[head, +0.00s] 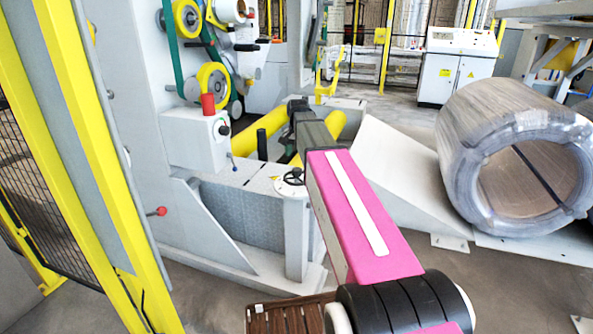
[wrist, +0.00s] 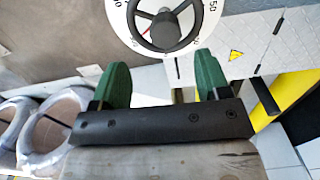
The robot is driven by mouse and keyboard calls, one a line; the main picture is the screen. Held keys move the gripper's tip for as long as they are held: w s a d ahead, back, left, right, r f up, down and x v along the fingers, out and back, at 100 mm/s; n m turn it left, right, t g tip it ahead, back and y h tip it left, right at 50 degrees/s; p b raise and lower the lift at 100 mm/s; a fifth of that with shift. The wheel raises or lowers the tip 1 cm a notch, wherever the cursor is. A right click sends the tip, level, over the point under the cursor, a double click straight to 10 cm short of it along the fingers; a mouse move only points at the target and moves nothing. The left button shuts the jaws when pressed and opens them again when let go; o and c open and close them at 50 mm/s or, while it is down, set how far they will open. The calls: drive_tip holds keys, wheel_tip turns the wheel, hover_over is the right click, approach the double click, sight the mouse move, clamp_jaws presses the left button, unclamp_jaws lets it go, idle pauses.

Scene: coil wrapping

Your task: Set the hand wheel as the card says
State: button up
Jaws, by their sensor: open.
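The hand wheel (head: 291,179) is a dark wheel over a white round dial on top of a pale post, left of my arm in the head view. In the wrist view the hand wheel (wrist: 166,30) shows at the top edge, cut off, with a dark hub and spokes. Its white dial has numbers; a "50" reads at the right, and a red mark shows left of the hub. My gripper (wrist: 161,80) has two green fingers, apart and empty, short of the wheel in the picture. The head view does not show its fingers. I cannot make out the card.
A large wrapped coil (head: 505,155) lies right of a pale sloped plate (head: 395,175). Yellow rollers (head: 258,133) lie behind the wheel. A grey box with a red knob (head: 195,138) stands at the left.

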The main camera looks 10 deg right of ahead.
sight(297, 168)
drive_tip(key=shift+w+r, duration=0.6)
drive_tip(key=shift+r, duration=0.15)
wheel_tip(297, 168, down, 11)
drive_tip(key=shift+r, duration=0.15)
drive_tip(key=shift+c, duration=0.3)
drive_tip(key=c, duration=0.9)
